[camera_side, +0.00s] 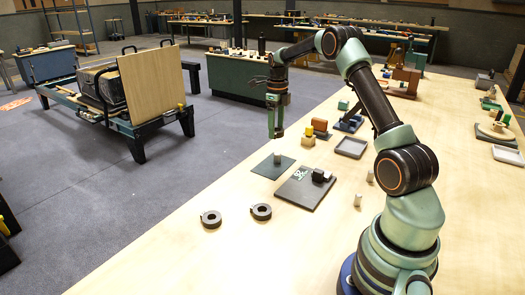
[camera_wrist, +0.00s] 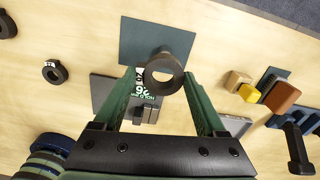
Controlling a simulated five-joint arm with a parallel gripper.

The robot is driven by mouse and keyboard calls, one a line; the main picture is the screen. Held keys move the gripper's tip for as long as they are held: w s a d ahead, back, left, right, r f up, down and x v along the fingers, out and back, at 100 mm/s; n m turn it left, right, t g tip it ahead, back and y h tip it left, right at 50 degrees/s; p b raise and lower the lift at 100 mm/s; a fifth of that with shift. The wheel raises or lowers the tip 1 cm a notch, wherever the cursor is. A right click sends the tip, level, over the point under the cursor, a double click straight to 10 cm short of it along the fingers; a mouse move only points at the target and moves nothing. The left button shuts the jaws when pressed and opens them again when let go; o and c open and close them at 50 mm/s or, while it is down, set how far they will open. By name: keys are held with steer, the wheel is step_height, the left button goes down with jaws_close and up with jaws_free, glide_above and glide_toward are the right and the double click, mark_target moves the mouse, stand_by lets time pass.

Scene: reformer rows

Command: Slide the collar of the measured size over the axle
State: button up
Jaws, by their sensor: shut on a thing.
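My gripper (camera_side: 276,128) hangs above the dark green mat (camera_side: 262,168) in the side view, its fingers pointing down. A short grey axle (camera_side: 277,158) stands upright on the mat, with a gap below the fingers. In the wrist view my gripper (camera_wrist: 160,78) has its two green fingers shut on a dark collar (camera_wrist: 149,83). The collar is seen with its hole facing the camera, over the near edge of the mat (camera_wrist: 135,40). A pale grey patch shows in the hole; I cannot tell if it is the axle top. Two more dark collars (camera_side: 203,220) (camera_side: 252,212) lie flat on the table.
A dark board (camera_side: 300,199) with a grey measuring tool and a lettered display lies right of the mat. Small pale cylinders (camera_side: 358,200) stand farther right. Coloured blocks (camera_side: 320,126) and a grey tray (camera_side: 351,147) are behind. The table's left front is clear.

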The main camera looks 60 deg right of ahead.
mark_target(277, 154)
steer(key=shift+s+d+f+m, duration=0.15)
steer(key=shift+d+m, duration=0.2)
steer(key=shift+m, duration=0.35)
steer(key=shift+f, duration=2.9)
steer(key=shift+f, duration=2.55)
steer(key=o, duration=1.3)
steer(key=shift+c, duration=0.2)
steer(key=shift+r, duration=0.1)
step_height(277, 154, up, 12)
